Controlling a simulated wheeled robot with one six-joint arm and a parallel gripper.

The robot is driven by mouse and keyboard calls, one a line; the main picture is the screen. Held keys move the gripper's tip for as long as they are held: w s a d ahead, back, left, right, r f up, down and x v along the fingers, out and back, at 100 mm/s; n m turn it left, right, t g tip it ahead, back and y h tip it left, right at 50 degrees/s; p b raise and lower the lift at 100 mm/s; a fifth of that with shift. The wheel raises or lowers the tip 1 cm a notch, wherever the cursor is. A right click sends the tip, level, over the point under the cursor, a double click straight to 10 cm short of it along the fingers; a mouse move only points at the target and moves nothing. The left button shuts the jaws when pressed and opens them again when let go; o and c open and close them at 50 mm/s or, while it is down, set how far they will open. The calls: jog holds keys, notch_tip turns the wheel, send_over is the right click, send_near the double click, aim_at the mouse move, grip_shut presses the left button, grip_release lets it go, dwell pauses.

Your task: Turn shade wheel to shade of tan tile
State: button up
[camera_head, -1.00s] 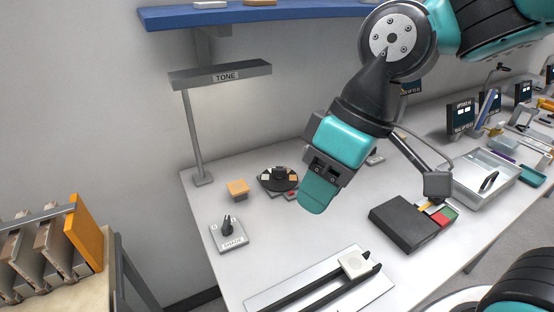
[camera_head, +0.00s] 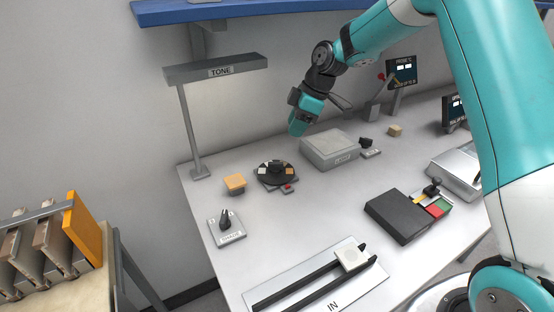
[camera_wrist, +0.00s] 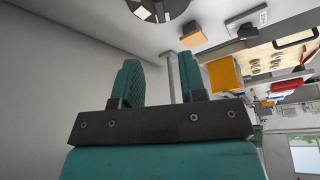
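The tan tile (camera_head: 235,183) lies on the white bench, left of the shade wheel (camera_head: 277,174). The wheel is a black disc with pale and tan swatches around a dark centre. A plate marked SHADE with a black pointer knob (camera_head: 226,222) sits nearer the front left. My gripper (camera_head: 298,126) is above the bench behind the wheel, apart from it. In the wrist view my fingers (camera_wrist: 160,80) are spread with nothing between them. That view also shows part of the wheel (camera_wrist: 146,10), the tan tile (camera_wrist: 192,36) and the knob plate (camera_wrist: 247,20).
The TONE lamp (camera_head: 216,69) stands behind the tile under a blue shelf (camera_head: 250,10). A grey box (camera_head: 330,150) stands right of the wheel. A black case (camera_head: 398,218) and a railed plate (camera_head: 318,280) lie nearer.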

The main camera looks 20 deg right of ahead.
aim_at(276, 168)
jog(key=p+x, duration=0.2)
jog(key=x, duration=1.1)
grip_shut()
